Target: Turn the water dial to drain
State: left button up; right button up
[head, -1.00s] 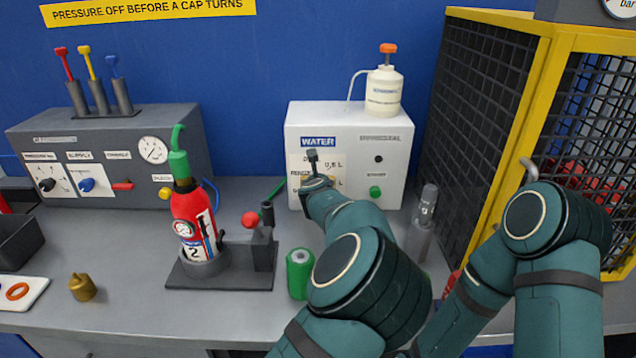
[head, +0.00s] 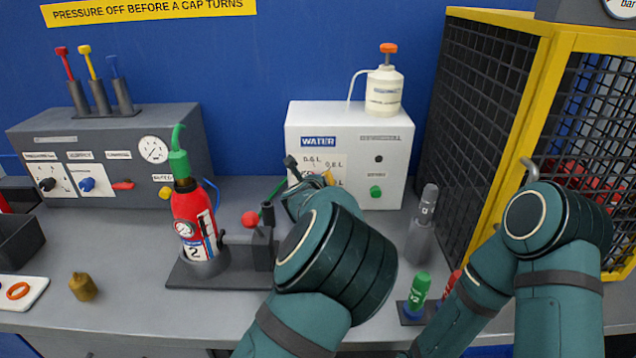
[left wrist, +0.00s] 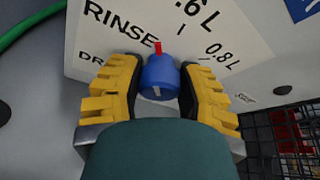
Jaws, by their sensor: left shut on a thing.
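The blue water dial (left wrist: 160,75) sits between the yellow-padded fingers of my left gripper (left wrist: 158,82) in the left wrist view, and the gripper is shut on it. The dial's red pointer (left wrist: 158,47) is by the end of the word RINSE; the DR... label, partly covered by a finger, lies on the left. In the head view, my left gripper (head: 326,178) is at the lower front of the white water box (head: 393,160), and my arm hides the dial. My right gripper is out of view; only its arm shows.
A red extinguisher (head: 190,215) stands in a holder left of my left arm. A grey cylinder (head: 421,235) and a green bottle (head: 419,290) stand to its right. The yellow-framed cage (head: 545,60) bounds the right. A white bottle (head: 384,92) stands on the water box.

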pick_arm(q)
jog(key=shift+n+h, duration=0.3)
jog(key=shift+n, duration=0.2)
jog(key=o, duration=1.2)
jog(key=v, duration=1.2)
